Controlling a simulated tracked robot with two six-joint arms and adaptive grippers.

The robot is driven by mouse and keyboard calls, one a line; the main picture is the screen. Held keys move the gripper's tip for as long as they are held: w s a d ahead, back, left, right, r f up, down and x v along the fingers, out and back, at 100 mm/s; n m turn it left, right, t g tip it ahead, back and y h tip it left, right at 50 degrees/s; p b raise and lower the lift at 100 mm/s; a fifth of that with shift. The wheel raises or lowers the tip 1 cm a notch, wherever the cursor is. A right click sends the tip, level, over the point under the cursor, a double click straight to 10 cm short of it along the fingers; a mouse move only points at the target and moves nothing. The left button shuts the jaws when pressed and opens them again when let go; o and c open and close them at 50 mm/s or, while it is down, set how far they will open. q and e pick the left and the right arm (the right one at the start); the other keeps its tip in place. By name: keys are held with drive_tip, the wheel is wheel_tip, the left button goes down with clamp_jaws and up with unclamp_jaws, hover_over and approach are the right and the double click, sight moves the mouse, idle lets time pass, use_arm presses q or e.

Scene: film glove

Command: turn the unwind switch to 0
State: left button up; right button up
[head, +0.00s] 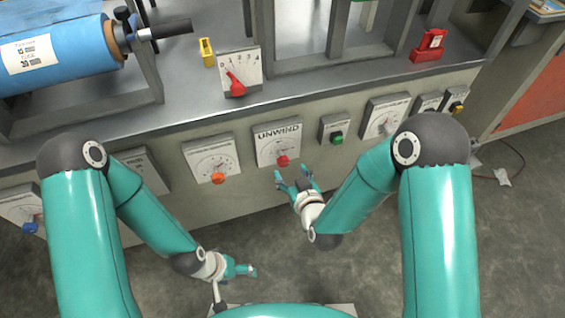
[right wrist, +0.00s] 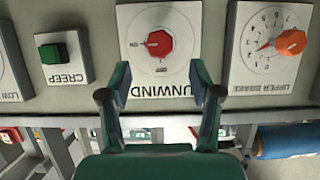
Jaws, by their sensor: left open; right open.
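The unwind switch is a red knob (head: 283,160) on a white plate (head: 277,142) marked UNWIND, on the front panel of the machine. In the right wrist view the knob (right wrist: 159,43) appears upside down, with a pale mark on its left side towards a small label there. Another small label sits below it in that view; both are too small to read surely. My right gripper (head: 295,178) is open and empty just in front of the switch, its fingertips (right wrist: 160,74) apart, short of the knob. My left gripper (head: 250,271) is open and empty, low over the floor.
An orange knob (head: 218,178) on a dial plate is left of the switch; a green CREEP button (head: 337,138) is right.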

sight(283, 163)
drive_tip(key=x, duration=0.7)
drive_tip(key=shift+w+a+f+b, duration=0.1)
drive_tip(key=shift+w+f+b, duration=0.1)
drive_tip(key=shift+w+b, duration=0.15)
drive_tip(key=c, duration=1.1)
drive_tip(key=shift+a, duration=0.25)
drive_tip(key=shift+c, duration=0.3)
drive_tip(key=shift+d, duration=0.1)
